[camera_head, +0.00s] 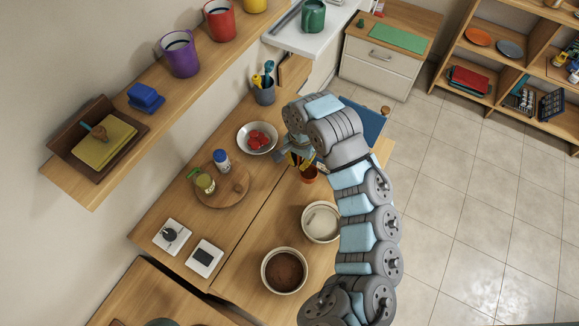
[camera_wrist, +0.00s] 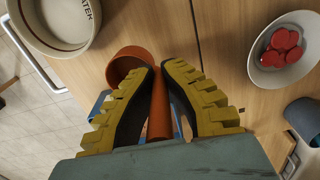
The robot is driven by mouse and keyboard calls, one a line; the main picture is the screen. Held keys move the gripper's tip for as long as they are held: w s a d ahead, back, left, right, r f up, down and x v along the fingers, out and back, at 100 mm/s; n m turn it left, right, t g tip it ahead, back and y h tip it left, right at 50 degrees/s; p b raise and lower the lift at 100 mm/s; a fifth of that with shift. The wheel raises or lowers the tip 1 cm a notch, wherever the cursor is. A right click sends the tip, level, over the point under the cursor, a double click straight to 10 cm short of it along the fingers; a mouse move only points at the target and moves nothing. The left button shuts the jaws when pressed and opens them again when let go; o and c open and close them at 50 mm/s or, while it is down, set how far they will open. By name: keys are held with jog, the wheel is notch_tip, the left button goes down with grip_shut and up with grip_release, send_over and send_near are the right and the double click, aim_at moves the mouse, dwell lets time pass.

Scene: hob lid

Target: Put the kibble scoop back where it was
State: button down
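The kibble scoop (camera_wrist: 131,62) is orange, with a round cup and a long handle (camera_wrist: 160,112). My gripper (camera_wrist: 159,68) has yellow ribbed fingers, one on each side of the handle, closed in on it near their tips. In the head view the scoop's cup (camera_head: 309,174) shows just below my gripper (camera_head: 300,160), which partly hides it. Whether the scoop touches the counter is unclear. The kibble bowl (camera_head: 266,283), with dark brown contents, stands at the counter's near end. The pale water bowl (camera_head: 306,229) stands between it and the scoop; its edge shows in the wrist view (camera_wrist: 88,42).
A white bowl of red pieces (camera_head: 242,146) stands left of my gripper. A round wooden board (camera_head: 238,200) holds two jars. A blue panel (camera_head: 368,122) lies right of my gripper. A shelf (camera_head: 75,184) with mugs runs along the wall. Bare counter (camera_head: 262,232) lies left of the bowls.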

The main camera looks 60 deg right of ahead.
jog(key=w+f+b, duration=0.1)
jog(key=f, duration=0.1)
jog(key=w+d+f+b, duration=0.1)
jog(key=w+f, duration=0.1)
jog(key=w+d+f+b, duration=0.1)
jog(key=f, duration=0.1)
jog(key=shift+w+d, duration=0.15)
jog(key=shift+d, duration=0.05)
jog(key=shift+f+b, duration=0.3)
jog(key=shift+f, duration=1.2)
jog(key=shift+d, duration=0.1)
jog(key=c, duration=1.2)
grip_release()
jog(key=shift+c, duration=0.2)
